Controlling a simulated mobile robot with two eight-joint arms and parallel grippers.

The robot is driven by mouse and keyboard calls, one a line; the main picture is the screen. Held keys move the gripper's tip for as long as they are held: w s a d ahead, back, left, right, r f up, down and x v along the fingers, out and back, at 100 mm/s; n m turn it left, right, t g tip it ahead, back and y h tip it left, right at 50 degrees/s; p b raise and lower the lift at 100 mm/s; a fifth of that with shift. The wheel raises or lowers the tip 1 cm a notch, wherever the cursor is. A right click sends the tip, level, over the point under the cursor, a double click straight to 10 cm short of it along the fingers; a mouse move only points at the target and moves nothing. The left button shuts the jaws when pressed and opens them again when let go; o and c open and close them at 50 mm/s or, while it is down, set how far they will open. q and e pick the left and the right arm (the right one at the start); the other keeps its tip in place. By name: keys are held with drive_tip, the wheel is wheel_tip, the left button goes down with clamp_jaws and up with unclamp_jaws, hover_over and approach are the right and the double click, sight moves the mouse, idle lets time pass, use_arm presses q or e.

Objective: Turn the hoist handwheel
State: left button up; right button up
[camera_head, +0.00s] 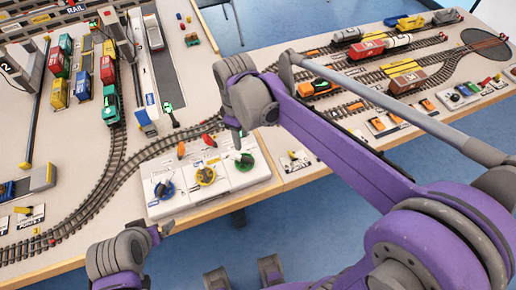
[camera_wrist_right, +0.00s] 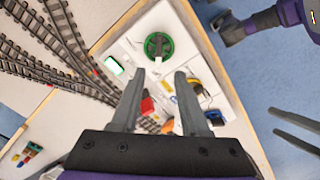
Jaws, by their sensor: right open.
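A white control panel (camera_head: 222,182) at the table's front edge carries three handwheels: blue (camera_head: 164,189), yellow (camera_head: 205,175) and green (camera_head: 243,161). I cannot read which one is labelled hoist. My right gripper (camera_wrist_right: 155,78) is open and empty above the panel. In the right wrist view the green wheel (camera_wrist_right: 158,45) lies just beyond its fingertips, and the yellow wheel (camera_wrist_right: 206,96) is partly hidden by the right-hand finger. In the head view my right wrist hangs behind the green wheel. My left gripper (camera_wrist_right: 294,128) shows two separated fingers in the right wrist view, clear of the panel.
Orange and red levers (camera_head: 195,145) stand behind the wheels. Curved rail track (camera_head: 105,195) runs left of the panel. A second table (camera_head: 300,180) with trains adjoins on the right.

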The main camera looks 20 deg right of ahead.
sight(244, 157)
drive_tip(key=shift+n, duration=0.3)
wheel_tip(244, 157, down, 11)
drive_tip(key=shift+d+r+b, duration=0.1)
drive_tip(key=shift+d+b, duration=0.05)
drive_tip(key=shift+b, duration=0.35)
clamp_jaws()
